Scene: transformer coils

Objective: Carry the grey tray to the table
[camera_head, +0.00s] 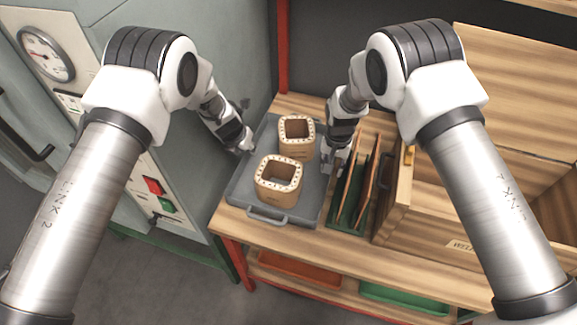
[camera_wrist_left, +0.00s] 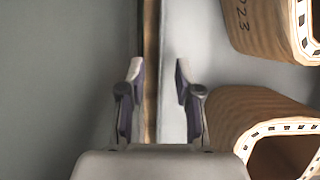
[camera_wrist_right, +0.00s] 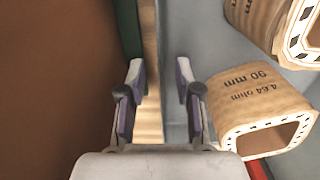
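The grey tray (camera_head: 240,190) lies on a wooden workbench, with a handle at its near edge. Two wooden coil frames stand in it, a near one (camera_head: 272,195) and a far one (camera_head: 297,151). My left gripper (camera_head: 247,146) is at the tray's left edge. In the left wrist view its fingers (camera_wrist_left: 158,95) are apart, with the tray's edge and a strip of wood showing between them. My right gripper (camera_head: 326,165) is at the tray's right edge. In the right wrist view its fingers (camera_wrist_right: 162,95) are apart, with the tray's edge between them. Contact cannot be told.
A green rack with upright brown panels (camera_head: 352,190) stands just right of the tray. A wooden crate (camera_head: 410,215) is further right. A grey-green cabinet (camera_head: 190,185) with a gauge closes the left side. Red and green bins (camera_head: 405,299) are below the bench top.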

